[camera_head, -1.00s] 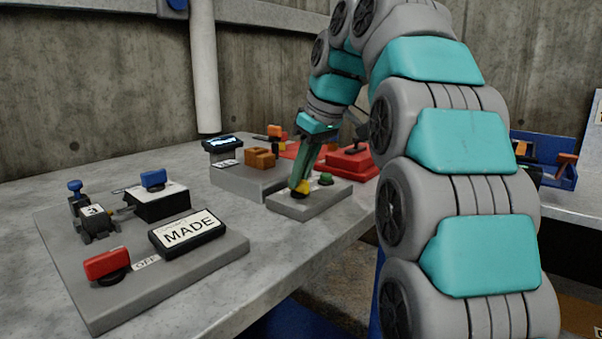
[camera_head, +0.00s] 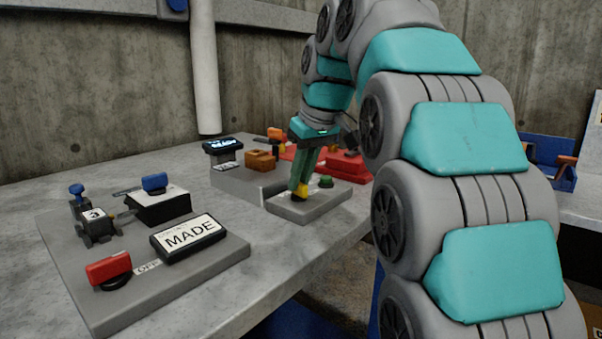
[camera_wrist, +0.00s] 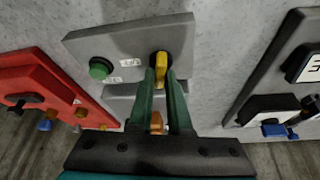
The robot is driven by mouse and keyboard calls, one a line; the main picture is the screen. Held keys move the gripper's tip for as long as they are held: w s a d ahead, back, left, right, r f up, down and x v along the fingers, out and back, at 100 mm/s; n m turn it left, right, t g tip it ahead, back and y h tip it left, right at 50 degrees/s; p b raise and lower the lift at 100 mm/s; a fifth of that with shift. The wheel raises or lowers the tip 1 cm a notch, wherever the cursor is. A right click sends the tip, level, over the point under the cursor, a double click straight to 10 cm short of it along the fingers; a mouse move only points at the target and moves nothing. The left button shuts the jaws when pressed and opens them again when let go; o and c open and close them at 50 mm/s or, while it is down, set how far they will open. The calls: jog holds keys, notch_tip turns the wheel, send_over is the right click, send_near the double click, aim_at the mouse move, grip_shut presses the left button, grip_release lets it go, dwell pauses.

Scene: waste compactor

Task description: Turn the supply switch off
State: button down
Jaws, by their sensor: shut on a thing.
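My gripper (camera_head: 300,188) points down at the small grey panel (camera_head: 325,200) near the right edge of the worktop. Its green fingers are shut on the yellow knob (camera_head: 303,191). In the wrist view the yellow knob (camera_wrist: 161,63) stands between the fingertips (camera_wrist: 160,78), its long side along the fingers. Its lower part is partly hidden by them. A green button (camera_wrist: 101,68) sits beside it, with small labels between that I cannot read. A red-handled switch (camera_head: 108,268) with an OFF label stands on the nearer grey panel. No readable label shows which one is the supply switch.
Behind the small panel are an orange block (camera_head: 260,160), a display (camera_head: 222,146) and red equipment (camera_head: 348,163).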

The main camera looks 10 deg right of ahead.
jog(key=m+h+p, duration=0.1)
jog(key=m, duration=0.2)
jog(key=shift+a+m+h, duration=0.1)
jog(key=shift+m+h, duration=0.2)
jog(key=m+h+p, duration=0.1)
jog(key=m, duration=0.2)
jog(key=shift+a+m, duration=0.1)
jog(key=shift+m, duration=0.2)
jog(key=m, duration=0.2)
jog(key=m+h, duration=0.1)
jog(key=shift+a+m+g+h, duration=0.1)
jog(key=shift+m+g+h, duration=0.2)
jog(key=shift+m, duration=0.1)
jog(key=shift+w+a+m+g+h, duration=0.1)
jog(key=shift+m+g+h, duration=0.15)
jog(key=shift+m, duration=0.8)
jog(key=shift+w+m+g+h, duration=0.15)
jog(key=shift+m+h, duration=0.2)
jog(key=shift+m, duration=0.7)
jog(key=shift+s, duration=0.15)
jog(key=c, duration=0.9)
grip_release()
jog(key=shift+o, duration=0.2)
jog(key=shift+s+r, duration=0.1)
